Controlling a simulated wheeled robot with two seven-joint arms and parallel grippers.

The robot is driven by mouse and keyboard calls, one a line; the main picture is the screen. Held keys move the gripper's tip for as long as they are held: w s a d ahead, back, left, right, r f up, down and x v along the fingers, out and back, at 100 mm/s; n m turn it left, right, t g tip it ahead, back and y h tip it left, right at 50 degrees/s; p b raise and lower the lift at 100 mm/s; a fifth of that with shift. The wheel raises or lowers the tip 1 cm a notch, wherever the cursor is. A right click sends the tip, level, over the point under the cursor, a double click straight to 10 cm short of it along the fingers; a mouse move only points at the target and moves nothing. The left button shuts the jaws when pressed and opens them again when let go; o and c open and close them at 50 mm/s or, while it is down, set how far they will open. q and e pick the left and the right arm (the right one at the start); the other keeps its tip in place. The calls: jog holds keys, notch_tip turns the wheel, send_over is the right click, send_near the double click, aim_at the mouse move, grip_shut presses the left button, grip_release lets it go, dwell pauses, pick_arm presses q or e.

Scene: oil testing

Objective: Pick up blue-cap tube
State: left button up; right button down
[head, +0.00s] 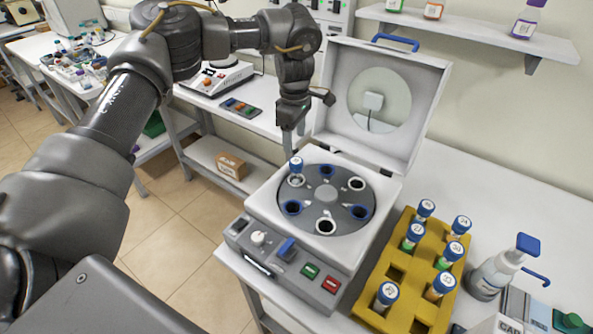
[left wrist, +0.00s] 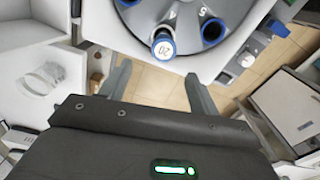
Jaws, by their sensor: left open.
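A blue-cap tube (head: 296,166) stands in a hole of the grey rotor (head: 326,194) inside the open white centrifuge, at the rotor's far left. In the left wrist view its blue-rimmed cap (left wrist: 163,46) reads "20". My left gripper (head: 288,142) points down just behind and above this tube. In the left wrist view its two fingers (left wrist: 158,78) are spread and empty, with the cap just past the tips. Several more blue-cap tubes (head: 416,235) stand in a yellow rack (head: 398,258) to the right. My right gripper is not in view.
The centrifuge's raised lid (head: 380,100) stands close to the right of my left gripper. The control panel (head: 285,265) is at the centrifuge's front. A pump bottle (head: 492,275) stands right of the rack. A shelf (head: 470,32) hangs on the back wall.

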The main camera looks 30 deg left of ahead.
aim_at(296, 160)
pick_arm(q)
jog(key=f, duration=0.2)
jog(key=f+p, duration=0.1)
jog(key=f, duration=0.1)
jog(key=shift+w+d, duration=0.1)
jog(key=shift+d, duration=0.2)
jog(key=shift+w+f, duration=0.1)
jog(key=shift+f, duration=0.2)
jog(key=shift+a+f, duration=0.1)
jog(key=shift+f, duration=0.05)
jog(key=shift+s+f+p, duration=0.2)
jog(key=shift+s+p, duration=0.1)
jog(key=shift+p, duration=0.2)
notch_tip(296, 160, down, 4)
jog(key=shift+s+r+p, duration=0.15)
jog(key=shift+p, duration=0.95)
jog(key=shift+f, duration=0.5)
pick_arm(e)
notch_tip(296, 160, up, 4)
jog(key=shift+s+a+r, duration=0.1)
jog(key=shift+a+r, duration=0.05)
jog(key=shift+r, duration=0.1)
